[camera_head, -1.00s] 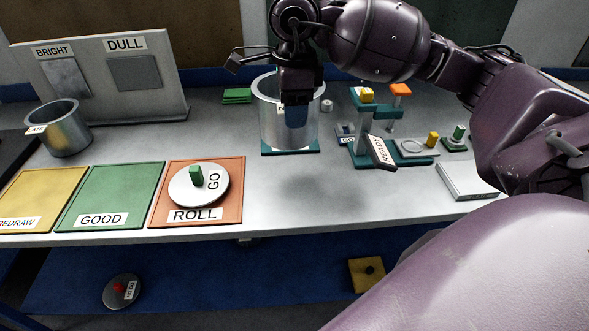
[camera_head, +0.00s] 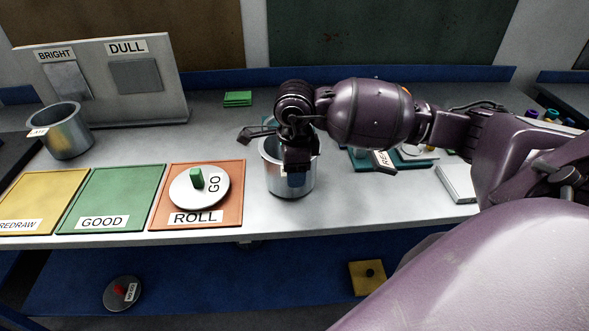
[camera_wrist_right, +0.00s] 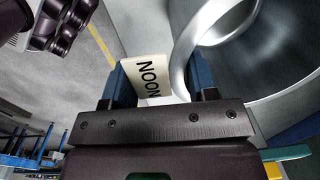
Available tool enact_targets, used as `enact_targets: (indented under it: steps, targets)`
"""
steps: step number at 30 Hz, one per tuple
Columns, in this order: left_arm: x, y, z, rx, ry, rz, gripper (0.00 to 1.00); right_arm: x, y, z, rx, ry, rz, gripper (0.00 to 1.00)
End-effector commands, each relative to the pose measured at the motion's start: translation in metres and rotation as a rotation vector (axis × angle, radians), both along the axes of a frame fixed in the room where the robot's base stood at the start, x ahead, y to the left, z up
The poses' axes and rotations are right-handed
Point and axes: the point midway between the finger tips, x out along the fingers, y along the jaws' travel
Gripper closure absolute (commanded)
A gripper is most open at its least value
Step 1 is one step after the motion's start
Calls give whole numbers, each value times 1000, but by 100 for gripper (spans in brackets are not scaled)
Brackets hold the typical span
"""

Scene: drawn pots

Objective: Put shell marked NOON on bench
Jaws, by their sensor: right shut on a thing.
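The shell marked NOON (camera_head: 275,181) is an open metal cylinder, upright in front of the teal stand, at the bench's (camera_head: 345,205) middle. My right gripper (camera_head: 298,180) is shut on its near wall from above. In the right wrist view the cream NOON label (camera_wrist_right: 150,78) sits between the blue fingers, beside the shell's curved rim (camera_wrist_right: 185,50). The shell's base is at or just above the bare bench top; I cannot tell if it touches. My left gripper is not in view.
Another metal pot (camera_head: 68,135) stands at the left. Yellow (camera_head: 45,195), green (camera_head: 115,190) and orange ROLL (camera_head: 165,195) mats lie left of the shell, a GO disc (camera_head: 185,190) on the orange one. A lower shelf holds a yellow block (camera_head: 366,277).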

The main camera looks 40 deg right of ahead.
Motion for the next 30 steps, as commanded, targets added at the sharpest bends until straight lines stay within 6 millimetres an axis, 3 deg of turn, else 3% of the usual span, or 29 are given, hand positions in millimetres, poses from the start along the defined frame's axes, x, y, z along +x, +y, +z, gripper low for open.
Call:
enact_targets:
  steps: [12,13,17,18,30]
  targets:
    - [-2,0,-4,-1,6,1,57,1,0,-8,-1,-3,0,98]
    - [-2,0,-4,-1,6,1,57,0,0,-8,0,-2,0,45]
    - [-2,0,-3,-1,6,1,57,0,0,-7,0,-2,0,25]
    - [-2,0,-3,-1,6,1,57,0,0,-7,0,-2,0,21]
    - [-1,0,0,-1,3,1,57,1,0,0,0,-4,1,21]
